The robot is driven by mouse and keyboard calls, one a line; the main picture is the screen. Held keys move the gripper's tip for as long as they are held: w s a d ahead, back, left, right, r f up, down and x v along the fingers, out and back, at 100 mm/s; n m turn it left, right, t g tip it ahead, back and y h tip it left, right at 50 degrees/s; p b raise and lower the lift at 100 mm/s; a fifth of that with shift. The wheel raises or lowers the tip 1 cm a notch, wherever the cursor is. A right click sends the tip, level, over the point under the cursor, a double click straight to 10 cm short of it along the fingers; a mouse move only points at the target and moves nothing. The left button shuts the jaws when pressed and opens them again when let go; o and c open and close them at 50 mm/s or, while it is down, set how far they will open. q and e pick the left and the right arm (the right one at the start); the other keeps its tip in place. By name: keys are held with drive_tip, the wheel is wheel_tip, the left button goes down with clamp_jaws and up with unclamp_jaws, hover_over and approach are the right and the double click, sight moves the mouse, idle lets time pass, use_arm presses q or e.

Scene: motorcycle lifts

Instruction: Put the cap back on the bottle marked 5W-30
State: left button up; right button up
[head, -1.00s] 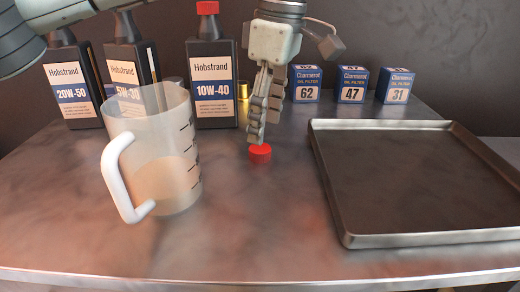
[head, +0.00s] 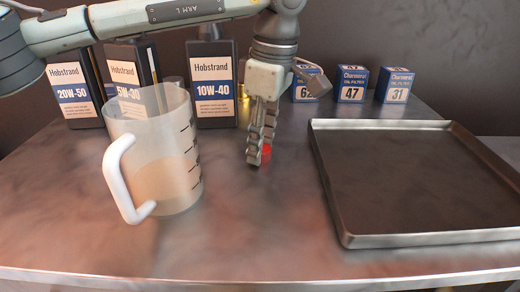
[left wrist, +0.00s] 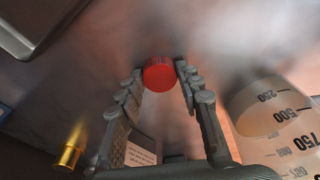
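The red cap (head: 266,152) lies on the metal bench, partly hidden behind the fingers of my left gripper (head: 256,161). In the left wrist view, the cap (left wrist: 159,74) sits between the tips of the open left gripper (left wrist: 159,71), with a finger close on each side. I cannot tell whether either finger touches it. The bottle marked 5W-30 (head: 126,73) is dark and stands upright at the back left, between the 20W-50 and 10W-40 bottles. The measuring jug covers its lower part, and my left arm passes across its top. My right gripper is not in view.
The translucent measuring jug (head: 168,185) with pale liquid stands in front of 5W-30. The 20W-50 bottle (head: 72,92) and 10W-40 bottle (head: 213,85) flank it. An empty metal tray (head: 345,240) is at right. Blue filter boxes (head: 350,86) and a brass piece (left wrist: 70,155) stand behind.

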use_arm(q)
drive_tip(key=shift+c, duration=0.6)
drive_tip(key=shift+r, duration=0.1)
wheel_tip(320, 180, up, 10)
idle(0.4)
